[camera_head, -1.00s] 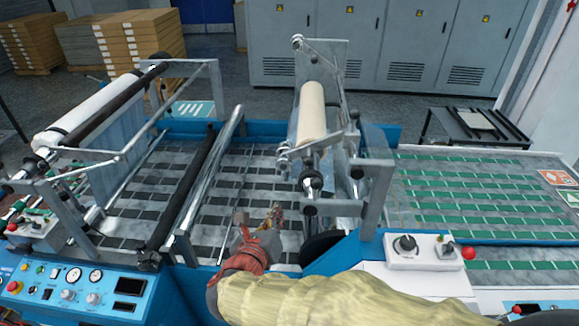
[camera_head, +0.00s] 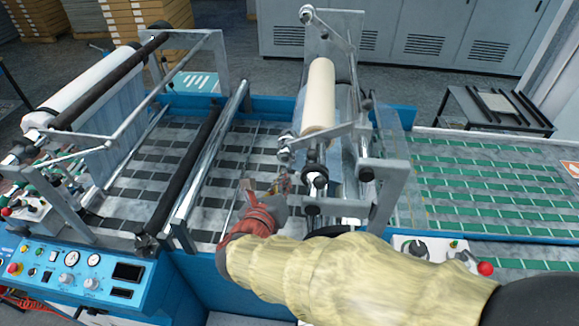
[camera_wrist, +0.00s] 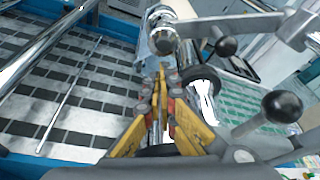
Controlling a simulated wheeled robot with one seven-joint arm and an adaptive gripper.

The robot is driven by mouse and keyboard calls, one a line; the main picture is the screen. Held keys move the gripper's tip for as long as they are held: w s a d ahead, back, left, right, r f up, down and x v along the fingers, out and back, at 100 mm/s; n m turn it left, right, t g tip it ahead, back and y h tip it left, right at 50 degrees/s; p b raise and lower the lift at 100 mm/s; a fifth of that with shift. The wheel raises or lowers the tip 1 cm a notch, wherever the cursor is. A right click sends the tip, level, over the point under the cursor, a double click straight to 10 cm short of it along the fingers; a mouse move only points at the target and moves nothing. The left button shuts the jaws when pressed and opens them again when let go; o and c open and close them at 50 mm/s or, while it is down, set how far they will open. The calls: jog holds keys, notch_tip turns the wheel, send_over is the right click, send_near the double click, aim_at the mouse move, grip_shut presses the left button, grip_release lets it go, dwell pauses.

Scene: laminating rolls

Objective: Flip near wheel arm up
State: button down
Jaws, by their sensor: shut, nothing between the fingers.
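The near wheel arm (camera_head: 320,136) appears as a grey metal bar lying nearly level across the front end of the cream roll, with a shiny round end at its left. The wrist view shows the near wheel arm (camera_wrist: 230,27) crossing the top, its silver rings just beyond my fingers. My gripper (camera_head: 284,184) is below and slightly left of that end, over the patterned bed. In the wrist view, my gripper's yellow and red fingers (camera_wrist: 164,84) are shut and empty, with the tips just below the rings. I cannot tell whether they touch anything.
The cream roll (camera_head: 318,98) is behind the near arm. A far arm (camera_head: 330,30) slants up at the roll's other end. A metal roller (camera_head: 212,150) bounds the open bed on the left.

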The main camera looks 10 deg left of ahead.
jog(key=x, duration=0.9)
jog(key=shift+w+p, duration=0.35)
jog(key=shift+p, duration=0.05)
jog(key=shift+f, duration=0.1)
jog(key=a+r+m+y+b, duration=0.2)
jog(key=a+r+m, duration=0.1)
jog(key=r, duration=0.4)
jog(key=a+r+m+y+b, duration=0.1)
jog(key=a+r+m+b, duration=0.15)
jog(key=r, duration=0.55)
jog(key=d+r+m+y+b, duration=0.1)
jog(key=d+r+m+b, duration=0.1)
jog(key=r, duration=0.5)
jog(key=d+r+m+y+b, duration=0.1)
jog(key=d+r+m+y, duration=0.1)
jog(key=r, duration=0.5)
jog(key=d+m, duration=0.1)
jog(key=m, duration=0.1)
jog(key=shift+d+r+m+t+y+b, duration=0.15)
jog(key=shift+d+m+t+y+b, duration=0.15)
jog(key=shift+d+m+b, duration=0.1)
jog(key=shift+r, duration=0.1)
jog(key=shift+s, duration=0.15)
